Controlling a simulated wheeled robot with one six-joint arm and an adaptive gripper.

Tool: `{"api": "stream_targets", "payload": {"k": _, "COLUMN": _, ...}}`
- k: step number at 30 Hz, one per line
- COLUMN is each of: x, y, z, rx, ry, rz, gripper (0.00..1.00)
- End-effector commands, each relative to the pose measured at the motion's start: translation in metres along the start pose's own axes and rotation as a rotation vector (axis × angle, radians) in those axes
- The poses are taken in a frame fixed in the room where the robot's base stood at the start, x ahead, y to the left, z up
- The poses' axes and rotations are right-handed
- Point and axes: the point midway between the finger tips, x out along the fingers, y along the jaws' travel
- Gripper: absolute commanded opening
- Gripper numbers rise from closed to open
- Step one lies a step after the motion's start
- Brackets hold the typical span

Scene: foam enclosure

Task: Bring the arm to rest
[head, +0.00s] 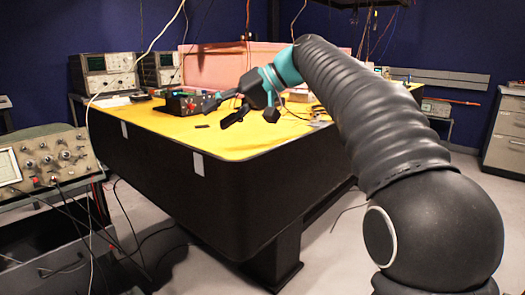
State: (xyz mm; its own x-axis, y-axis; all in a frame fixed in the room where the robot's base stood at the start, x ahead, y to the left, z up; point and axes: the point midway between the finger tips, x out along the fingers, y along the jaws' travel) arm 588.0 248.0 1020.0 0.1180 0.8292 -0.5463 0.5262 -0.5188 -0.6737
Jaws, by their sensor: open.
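My arm reaches from the lower right of the head view up and over the near part of a table with a yellow top (235,145). My gripper (222,110) is at its far end, past a teal wrist joint. The gripper is black, its fingers are spread, and it points down and to the left above the yellow top. I see nothing between its fingers. The arm hides part of the table's right side.
A pink foam wall (225,62) stands behind. An oscilloscope (45,160) is at left. Cables hang from above. Grey cabinets (505,135) stand at right.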

Motion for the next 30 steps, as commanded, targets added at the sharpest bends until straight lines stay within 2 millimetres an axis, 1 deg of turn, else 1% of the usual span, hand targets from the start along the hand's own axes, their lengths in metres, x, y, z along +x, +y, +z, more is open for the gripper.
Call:
{"api": "stream_targets", "payload": {"k": 1, "x": -0.005, "y": 0.002, "z": 0.004, "rx": 0.009, "ry": 0.007, "rz": 0.017, "gripper": 0.50}}
{"api": "stream_targets", "payload": {"k": 5, "x": -0.012, "y": 0.008, "z": 0.016, "rx": 0.034, "ry": 0.015, "rz": 0.063, "gripper": 0.50}}
{"api": "stream_targets", "payload": {"k": 8, "x": -0.016, "y": 0.013, "z": 0.028, "rx": 0.056, "ry": 0.020, "rz": 0.105, "gripper": 0.50}}
{"api": "stream_targets", "payload": {"k": 11, "x": -0.021, "y": 0.020, "z": 0.044, "rx": 0.081, "ry": 0.025, "rz": 0.155, "gripper": 0.50}}
{"api": "stream_targets", "payload": {"k": 14, "x": -0.027, "y": 0.028, "z": 0.065, "rx": 0.109, "ry": 0.032, "rz": 0.217, "gripper": 0.50}}
{"api": "stream_targets", "payload": {"k": 17, "x": -0.036, "y": 0.039, "z": 0.097, "rx": 0.143, "ry": 0.040, "rz": 0.300, "gripper": 0.50}}
{"api": "stream_targets", "payload": {"k": 18, "x": -0.040, "y": 0.045, "z": 0.112, "rx": 0.157, "ry": 0.044, "rz": 0.340, "gripper": 0.50}}
{"api": "stream_targets", "payload": {"k": 20, "x": -0.045, "y": 0.054, "z": 0.137, "rx": 0.178, "ry": 0.050, "rz": 0.401, "gripper": 0.50}}
{"api": "stream_targets", "payload": {"k": 21, "x": -0.049, "y": 0.061, "z": 0.155, "rx": 0.189, "ry": 0.052, "rz": 0.442, "gripper": 0.50}}
{"api": "stream_targets", "payload": {"k": 23, "x": -0.054, "y": 0.071, "z": 0.181, "rx": 0.205, "ry": 0.057, "rz": 0.501, "gripper": 0.50}}
{"api": "stream_targets", "payload": {"k": 24, "x": -0.058, "y": 0.078, "z": 0.199, "rx": 0.213, "ry": 0.060, "rz": 0.541, "gripper": 0.50}}
{"api": "stream_targets", "payload": {"k": 26, "x": -0.062, "y": 0.088, "z": 0.227, "rx": 0.225, "ry": 0.064, "rz": 0.600, "gripper": 0.50}}
{"api": "stream_targets", "payload": {"k": 27, "x": -0.065, "y": 0.095, "z": 0.246, "rx": 0.230, "ry": 0.066, "rz": 0.639, "gripper": 0.50}}
{"api": "stream_targets", "payload": {"k": 29, "x": -0.069, "y": 0.106, "z": 0.274, "rx": 0.236, "ry": 0.069, "rz": 0.696, "gripper": 0.50}}
{"api": "stream_targets", "payload": {"k": 30, "x": -0.071, "y": 0.113, "z": 0.294, "rx": 0.238, "ry": 0.070, "rz": 0.733, "gripper": 0.50}}
